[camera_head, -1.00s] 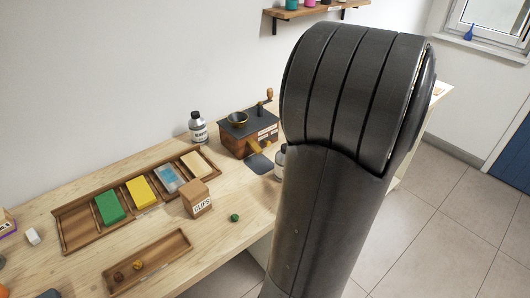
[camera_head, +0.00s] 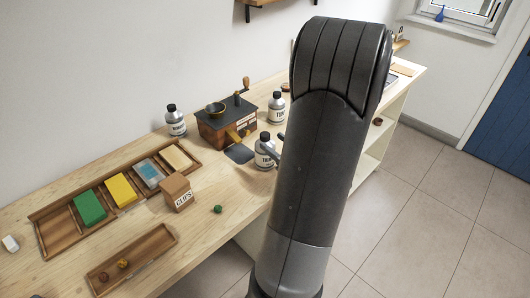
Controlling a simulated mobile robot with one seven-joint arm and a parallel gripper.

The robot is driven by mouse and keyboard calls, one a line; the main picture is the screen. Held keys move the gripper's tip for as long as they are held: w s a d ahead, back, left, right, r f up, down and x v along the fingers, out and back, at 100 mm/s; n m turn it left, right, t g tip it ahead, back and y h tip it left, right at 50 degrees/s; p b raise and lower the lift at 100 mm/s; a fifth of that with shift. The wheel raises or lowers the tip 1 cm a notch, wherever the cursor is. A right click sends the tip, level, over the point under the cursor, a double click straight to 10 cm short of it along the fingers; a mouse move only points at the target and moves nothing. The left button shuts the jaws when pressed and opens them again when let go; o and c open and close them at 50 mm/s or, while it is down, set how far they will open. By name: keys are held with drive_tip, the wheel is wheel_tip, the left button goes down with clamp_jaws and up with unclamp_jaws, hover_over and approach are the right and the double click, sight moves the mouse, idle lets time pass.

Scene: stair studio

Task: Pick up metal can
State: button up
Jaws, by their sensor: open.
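Three silvery, bottle-shaped cans with black caps and labels stand upright on the wooden bench. One can (camera_head: 265,153) is by the bench's front edge, just left of my arm. A second can (camera_head: 276,109) stands behind it, right of the grinder, and a third can (camera_head: 176,125) is left of the grinder. I cannot tell which one the task means. My gripper (camera_head: 275,146) is mostly hidden behind my dark arm. Two grey finger-like tips show beside the front can, open and apart, with nothing seen held. Whether they touch the can is unclear.
A wooden grinder (camera_head: 222,130) with a crank stands close to the cans. A divided tray (camera_head: 58,232) holds coloured blocks. A clips box (camera_head: 177,193), a green piece (camera_head: 217,209) and a small tray (camera_head: 150,246) lie left. Tiled floor (camera_head: 410,235) is clear at right.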

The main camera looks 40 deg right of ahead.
sight(269, 140)
drive_tip(key=w, duration=0.4)
drive_tip(key=shift+w, duration=0.35)
clamp_jaws()
idle(0.4)
